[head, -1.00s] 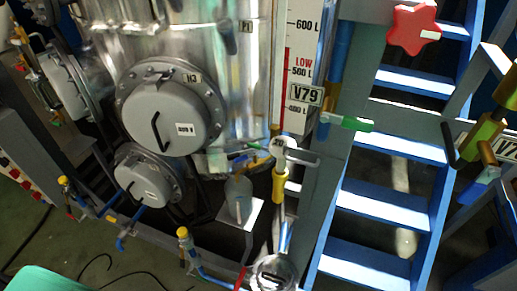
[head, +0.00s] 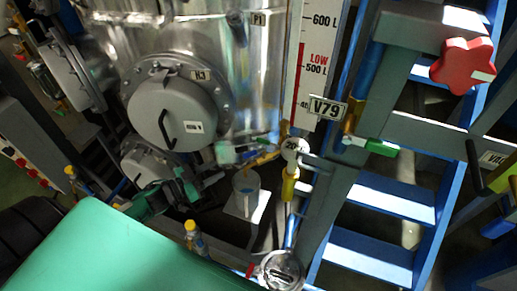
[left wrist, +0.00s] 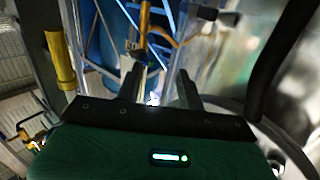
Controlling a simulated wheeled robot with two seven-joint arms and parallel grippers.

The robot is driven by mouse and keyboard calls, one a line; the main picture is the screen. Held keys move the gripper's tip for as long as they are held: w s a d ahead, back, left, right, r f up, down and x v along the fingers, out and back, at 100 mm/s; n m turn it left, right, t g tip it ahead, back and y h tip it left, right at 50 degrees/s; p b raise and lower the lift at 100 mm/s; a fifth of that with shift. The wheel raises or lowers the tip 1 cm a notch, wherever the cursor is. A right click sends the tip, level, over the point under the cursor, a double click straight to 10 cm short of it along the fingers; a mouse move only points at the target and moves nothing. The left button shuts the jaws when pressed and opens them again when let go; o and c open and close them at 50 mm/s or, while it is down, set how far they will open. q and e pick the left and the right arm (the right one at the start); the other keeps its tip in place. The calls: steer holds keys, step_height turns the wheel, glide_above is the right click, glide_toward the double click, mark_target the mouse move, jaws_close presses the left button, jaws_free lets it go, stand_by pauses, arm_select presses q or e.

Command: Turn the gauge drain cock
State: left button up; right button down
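My left gripper (head: 208,181) reaches in from the lower left, to the left of the cup and apart from the lever. In the left wrist view the two dark fingers of the left gripper (left wrist: 158,88) stand apart with nothing clear between them. A yellow lever (left wrist: 143,28) shows ahead of them at the top; it looks like the same cock. My right gripper is not in view.
The steel vessel with its round hatch (head: 175,112) stands close behind the gripper. The gauge scale (head: 318,50), the V79 tag (head: 327,108) and a yellow-sleeved pipe (head: 289,187) are to the right. Blue stairs (head: 395,200) and a red handwheel (head: 463,66) lie further right.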

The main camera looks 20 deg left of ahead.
mark_target(249, 153)
arm_select(q)
steer(key=w+d+r+h+p, duration=0.1)
steer(key=w+d, duration=0.2)
steer(key=w+d+m+p, duration=0.1)
steer(key=w+d, duration=0.2)
steer(key=w+d+r+g+h+p, duration=0.1)
steer(key=w+d, duration=0.1)
steer(key=w, duration=0.1)
steer(key=shift+w+d+r+m+h, duration=0.15)
steer(key=shift+d+r+m+h, duration=0.15)
steer(key=shift+d+r+m, duration=0.1)
steer(key=shift+w+d+f+p, duration=0.15)
steer(key=shift+w+d+p, duration=0.15)
steer(key=shift+w+d, duration=0.2)
steer(key=shift+c, duration=0.5)
jaws_close()
